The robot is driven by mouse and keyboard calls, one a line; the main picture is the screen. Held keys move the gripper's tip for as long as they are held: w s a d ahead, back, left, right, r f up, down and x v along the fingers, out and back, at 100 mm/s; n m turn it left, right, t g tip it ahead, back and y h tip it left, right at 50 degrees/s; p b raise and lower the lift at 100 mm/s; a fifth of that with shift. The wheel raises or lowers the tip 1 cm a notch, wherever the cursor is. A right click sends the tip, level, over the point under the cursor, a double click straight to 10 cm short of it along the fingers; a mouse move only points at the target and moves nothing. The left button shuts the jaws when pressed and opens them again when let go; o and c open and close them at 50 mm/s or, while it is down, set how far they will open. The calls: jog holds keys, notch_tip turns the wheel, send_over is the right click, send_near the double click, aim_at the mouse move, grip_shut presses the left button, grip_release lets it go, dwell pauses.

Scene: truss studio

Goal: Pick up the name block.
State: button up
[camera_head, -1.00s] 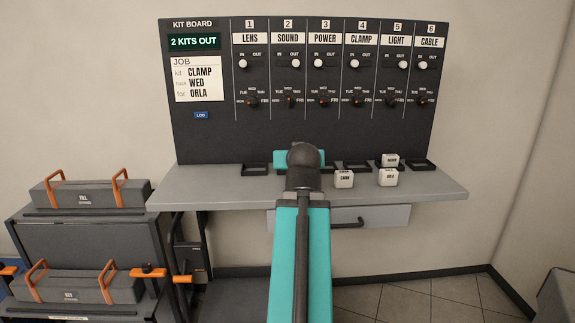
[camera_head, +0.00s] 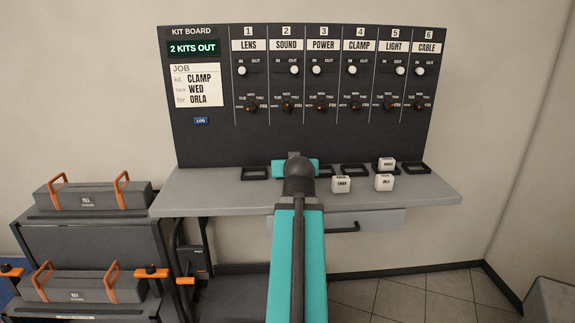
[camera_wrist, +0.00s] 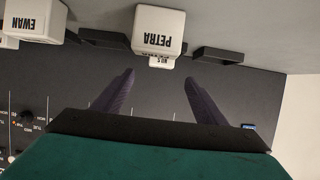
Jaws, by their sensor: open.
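The job card (camera_head: 195,85) on the board reads kit CLAMP, back WED, for ORLA. White name blocks rest on the grey shelf. One (camera_head: 384,183), at the right front, appears to read ORLA. Left of it is the EWAN block (camera_head: 341,185), and behind it another white block (camera_head: 386,163) whose name is too small to read. The wrist view, upside down, shows the PETRA block (camera_wrist: 158,30) ahead of my gripper (camera_wrist: 160,78), and EWAN (camera_wrist: 34,19) at left. My gripper's dark fingers are apart with nothing held. In the head view my arm hides them.
The kit board (camera_head: 300,145) stands behind the shelf (camera_head: 225,194), with switches and dials. Dark empty trays (camera_head: 414,168) line the shelf's back. A drawer handle (camera_head: 343,227) is below. Cases with orange handles (camera_head: 92,196) stand at left.

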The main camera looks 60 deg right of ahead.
jog(key=shift+p+x, duration=0.75)
jog(key=shift+p, duration=0.6)
jog(key=shift+w+d+r+p, duration=0.1)
jog(key=shift+w+d+p, duration=0.05)
jog(key=shift+p, duration=0.4)
jog(key=shift+w+d+p, duration=0.2)
jog(key=shift+d+p, duration=0.1)
jog(key=shift+p, duration=0.75)
jog(key=d+f+p, duration=0.1)
jog(key=p, duration=0.6)
jog(key=shift+w+d+f, duration=0.1)
jog(key=shift+w+d, duration=0.05)
jog(key=shift+w, duration=0.25)
jog(key=shift+w+f, duration=0.1)
jog(key=shift+p+x, duration=1)
jog(key=shift+x, duration=1.5)
jog(key=shift+w, duration=0.1)
jog(key=shift+c, duration=0.2)
jog(key=c, duration=1.1)
